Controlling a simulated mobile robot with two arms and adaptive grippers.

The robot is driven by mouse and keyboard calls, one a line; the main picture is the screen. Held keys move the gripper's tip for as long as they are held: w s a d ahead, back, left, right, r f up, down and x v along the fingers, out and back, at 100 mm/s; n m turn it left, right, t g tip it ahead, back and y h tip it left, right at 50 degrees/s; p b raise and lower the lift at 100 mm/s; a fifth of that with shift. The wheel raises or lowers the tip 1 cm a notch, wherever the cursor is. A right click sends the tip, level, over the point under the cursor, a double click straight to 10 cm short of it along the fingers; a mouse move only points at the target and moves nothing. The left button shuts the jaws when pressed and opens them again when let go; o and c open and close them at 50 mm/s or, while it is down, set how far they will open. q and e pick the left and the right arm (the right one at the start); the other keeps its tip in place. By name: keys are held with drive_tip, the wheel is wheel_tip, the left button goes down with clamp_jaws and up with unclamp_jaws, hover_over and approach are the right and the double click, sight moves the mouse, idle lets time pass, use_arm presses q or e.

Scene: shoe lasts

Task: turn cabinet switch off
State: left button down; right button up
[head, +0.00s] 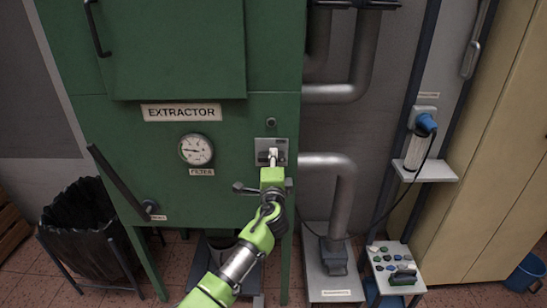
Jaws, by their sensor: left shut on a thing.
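The cabinet is the large green extractor cabinet (130,130), which fills the left and middle of the head view. Its switch is on a small grey plate (271,144) on the cabinet's right front, below a small round fitting. My left gripper (272,164) is at this plate, shut on the switch (273,152). The gripper and its green arm hide the lower part of the switch, and I cannot tell its exact position. My right gripper is not in view.
A gauge (196,149) and a long dark lever (120,180) are on the cabinet front. Grey pipes (345,190) run at its right. A black bin (85,225) stands at left, a small table with coloured buttons (393,262) at lower right.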

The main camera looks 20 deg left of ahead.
use_arm(q)
drive_tip(key=shift+f+m, duration=0.15)
drive_tip(key=shift+m, duration=0.25)
drive_tip(key=c, duration=2)
unclamp_jaws()
drive_tip(key=shift+c, duration=0.2)
drive_tip(key=v, duration=1.2)
